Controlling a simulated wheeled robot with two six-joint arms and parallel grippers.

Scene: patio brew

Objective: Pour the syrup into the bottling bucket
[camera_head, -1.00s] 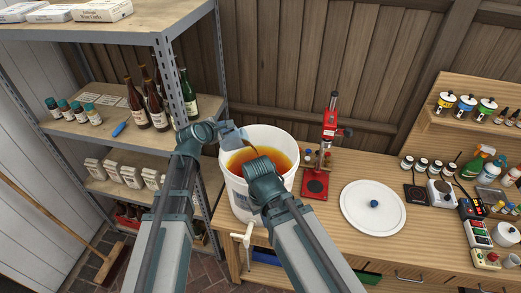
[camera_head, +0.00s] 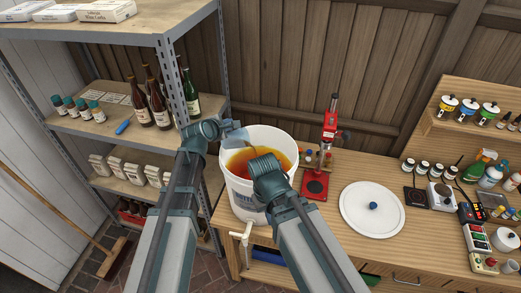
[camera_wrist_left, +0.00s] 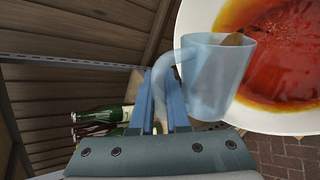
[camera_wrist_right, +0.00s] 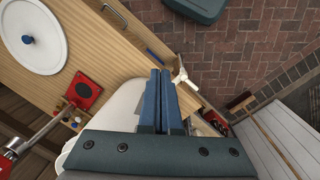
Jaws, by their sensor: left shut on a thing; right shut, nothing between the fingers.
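The white bottling bucket (camera_head: 243,190) stands on the bench's left end, with amber liquid (camera_head: 283,161) inside. Dark red swirls show in the liquid in the left wrist view (camera_wrist_left: 285,50). My left gripper (camera_wrist_left: 163,85) is shut on the handle of a translucent blue jug (camera_wrist_left: 212,75). The jug is tipped at the bucket's rim, and brown syrup (camera_wrist_left: 234,40) shows at its mouth. The jug also shows in the head view (camera_head: 234,136). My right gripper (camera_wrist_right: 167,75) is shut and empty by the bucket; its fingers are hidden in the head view.
A red bottle capper (camera_head: 328,150) and a white lid (camera_head: 372,210) are on the bench right of the bucket. A metal shelf (camera_head: 166,60) with bottles stands close on the left. A spigot (camera_head: 240,237) sticks out at the bucket's front.

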